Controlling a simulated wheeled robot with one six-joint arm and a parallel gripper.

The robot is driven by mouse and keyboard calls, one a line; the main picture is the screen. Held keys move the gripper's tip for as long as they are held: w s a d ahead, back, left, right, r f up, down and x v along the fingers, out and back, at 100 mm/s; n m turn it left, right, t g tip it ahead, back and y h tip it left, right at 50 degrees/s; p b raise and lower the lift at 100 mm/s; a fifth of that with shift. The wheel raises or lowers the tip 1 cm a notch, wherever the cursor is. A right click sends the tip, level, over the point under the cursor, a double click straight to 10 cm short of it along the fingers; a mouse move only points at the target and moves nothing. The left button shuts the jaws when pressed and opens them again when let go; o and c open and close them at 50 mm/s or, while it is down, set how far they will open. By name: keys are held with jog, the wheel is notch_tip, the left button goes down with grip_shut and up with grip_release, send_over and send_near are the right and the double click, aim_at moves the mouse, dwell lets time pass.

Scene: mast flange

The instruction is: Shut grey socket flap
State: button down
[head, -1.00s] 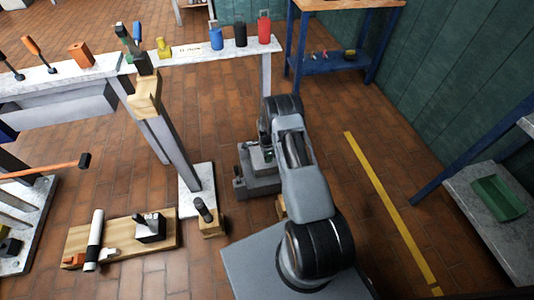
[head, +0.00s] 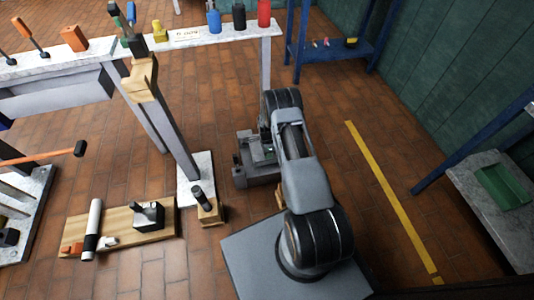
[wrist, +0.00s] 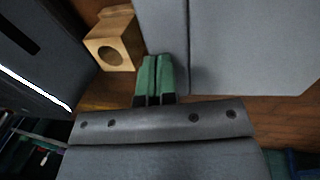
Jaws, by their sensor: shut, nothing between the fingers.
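I cannot pick out the grey socket flap with certainty. In the head view, a small dark and grey block (head: 149,215) with an upright part stands on a wooden board (head: 80,220) on the floor at lower left.
A wooden block with a round hole (wrist: 112,45) is left of the fingertips. A wooden block with a dark peg (head: 207,208) stands beside the leaning post (head: 172,130). A shelf (head: 215,42) holds bottles. Open brick floor lies right of my arm, with a yellow line (head: 385,190).

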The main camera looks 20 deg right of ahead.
jog(key=shift+s+d+f, duration=0.1)
jog(key=shift+s+f, duration=0.05)
jog(key=shift+f, duration=0.65)
jog(key=shift+r, duration=0.15)
jog(key=shift+a+r, duration=0.2)
jog(key=shift+r, duration=0.2)
notch_tip(320, 180, up, 14)
jog(key=p, duration=0.6)
jog(key=shift+r, duration=0.25)
